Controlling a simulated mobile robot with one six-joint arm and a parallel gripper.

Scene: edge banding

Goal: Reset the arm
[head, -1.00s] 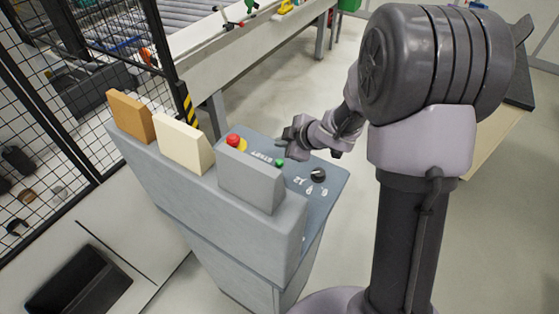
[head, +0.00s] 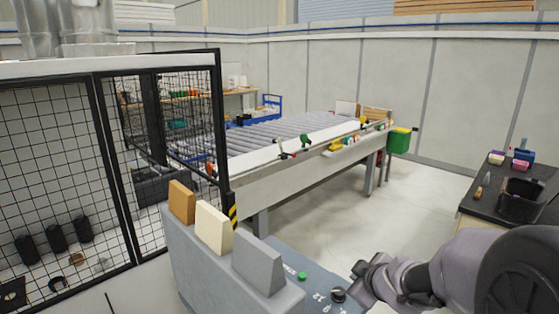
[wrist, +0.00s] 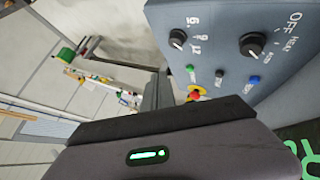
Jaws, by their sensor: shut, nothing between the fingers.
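My arm reaches in from the lower right of the head view. My gripper (head: 362,274) is shut and empty, near the blue-grey control panel (head: 285,262). Near it on the panel are a green button (head: 302,276) and a black knob (head: 338,295). In the wrist view the panel (wrist: 221,50) is tilted and shows two black knobs (wrist: 253,44), a blue button (wrist: 254,80), a green button (wrist: 190,68) and a red emergency stop (wrist: 195,95). The dark gripper housing fills the bottom of that view.
Orange, cream and grey blocks (head: 213,228) stand along the console top. A mesh fence (head: 50,150) is at left. A roller conveyor table (head: 290,185) stands behind, with a green bin (head: 399,140) at its end. A dark table (head: 487,200) is at right. The floor between is clear.

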